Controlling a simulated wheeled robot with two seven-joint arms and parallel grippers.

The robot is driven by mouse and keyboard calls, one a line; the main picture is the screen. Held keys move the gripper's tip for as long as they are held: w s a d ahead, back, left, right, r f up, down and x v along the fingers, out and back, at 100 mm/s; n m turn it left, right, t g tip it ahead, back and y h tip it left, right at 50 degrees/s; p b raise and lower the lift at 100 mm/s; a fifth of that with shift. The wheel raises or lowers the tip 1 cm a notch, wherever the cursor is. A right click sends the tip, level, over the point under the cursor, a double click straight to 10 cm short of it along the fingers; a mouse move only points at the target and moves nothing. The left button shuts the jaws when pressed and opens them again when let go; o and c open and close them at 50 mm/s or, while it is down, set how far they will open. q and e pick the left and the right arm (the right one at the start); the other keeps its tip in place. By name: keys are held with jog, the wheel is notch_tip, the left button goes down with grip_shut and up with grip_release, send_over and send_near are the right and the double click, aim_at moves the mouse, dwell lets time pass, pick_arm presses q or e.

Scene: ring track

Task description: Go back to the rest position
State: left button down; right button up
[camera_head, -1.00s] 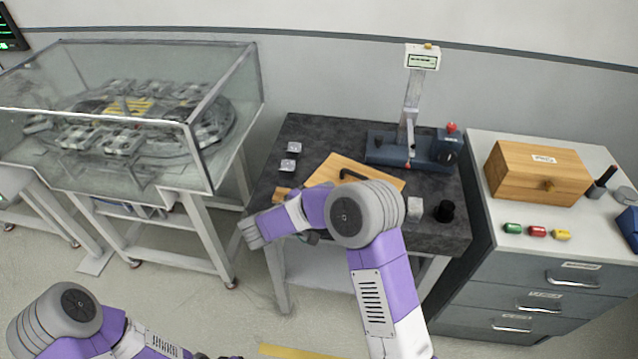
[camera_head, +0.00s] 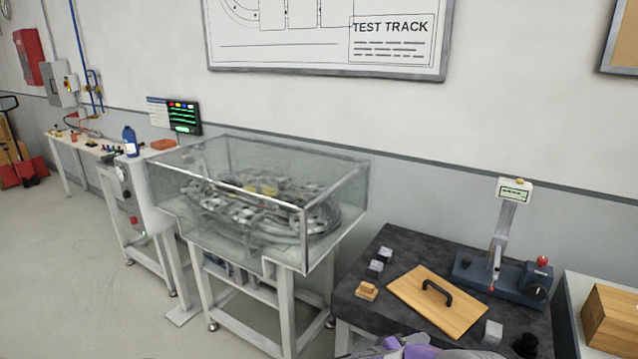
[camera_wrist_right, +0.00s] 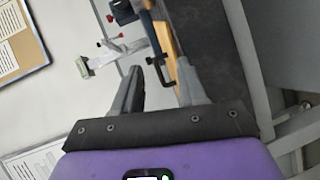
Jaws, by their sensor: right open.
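My right arm shows only as a purple and grey part at the bottom edge of the head view, in front of the dark workbench (camera_head: 372,285). In the right wrist view my right gripper (camera_wrist_right: 163,88) is open, with nothing between its two grey fingers. The wooden board with a black handle (camera_head: 438,300) lies flat on the bench in the head view; the board (camera_wrist_right: 166,45) also shows past the fingers in the wrist view. My left gripper is outside both views.
A glass-cased ring track (camera_head: 262,195) stands left of the bench. A test stand (camera_head: 500,265), small grey blocks (camera_head: 380,260) and a wooden block (camera_head: 367,291) are on the bench. A wooden box (camera_head: 612,318) is at right. The floor (camera_head: 70,270) at left is clear.

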jog(key=s+a+f+m+t+y, duration=0.1)
jog(key=a+f+y, duration=0.3)
jog(key=f, duration=0.5)
jog(key=s+a+f+m+t+y, duration=0.1)
jog(key=a+f+y, duration=0.1)
jog(key=f+y, duration=0.55)
jog(key=s+a+f+m+g+y, duration=0.1)
jog(key=s+a+f+g+y, duration=0.1)
jog(key=s, duration=0.6)
jog(key=s+a+f+m+g+y, duration=0.2)
jog(key=s+a+f+g, duration=0.1)
jog(key=s, duration=0.6)
jog(key=s+a+f+m+g+y, duration=0.2)
jog(key=s+f+g, duration=0.2)
jog(key=s+f, duration=0.2)
jog(key=shift+s+a+p, duration=0.3)
jog(key=shift+s+p, duration=0.05)
jog(key=shift+s, duration=0.8)
